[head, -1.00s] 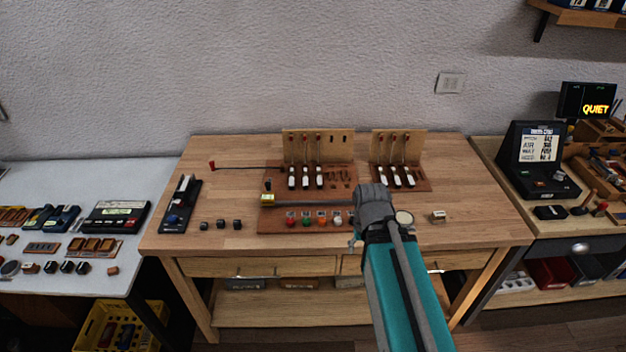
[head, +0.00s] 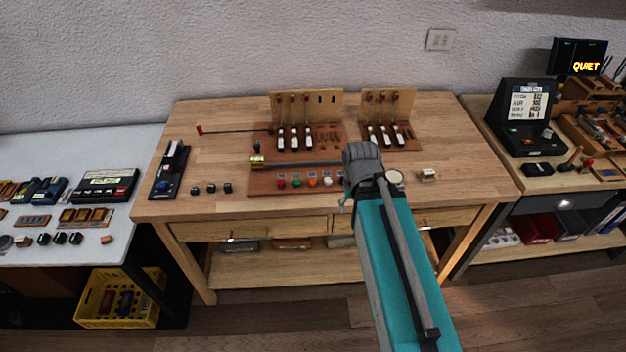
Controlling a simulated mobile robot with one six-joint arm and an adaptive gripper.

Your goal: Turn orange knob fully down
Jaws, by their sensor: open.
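The orange knob (head: 313,182) is a small round knob in a row on the front strip of a reddish-brown board on the wooden workbench. A red knob (head: 281,183) and a green knob (head: 297,183) are to its left, and a pale knob (head: 328,182) is to its right. My gripper (head: 361,160) is at the end of my teal arm, to the right of the orange knob and apart from it. It appears empty. Its fingers are too small and partly hidden to make out clearly. The angle of the orange knob cannot be read.
A dark bar with a brass end (head: 257,161) runs behind the knobs. Two upright panels with piano-action parts (head: 306,115) stand further back. A black slider box (head: 170,170) and dark cubes (head: 211,188) lie left; a round pale disc (head: 394,177) lies right of my gripper.

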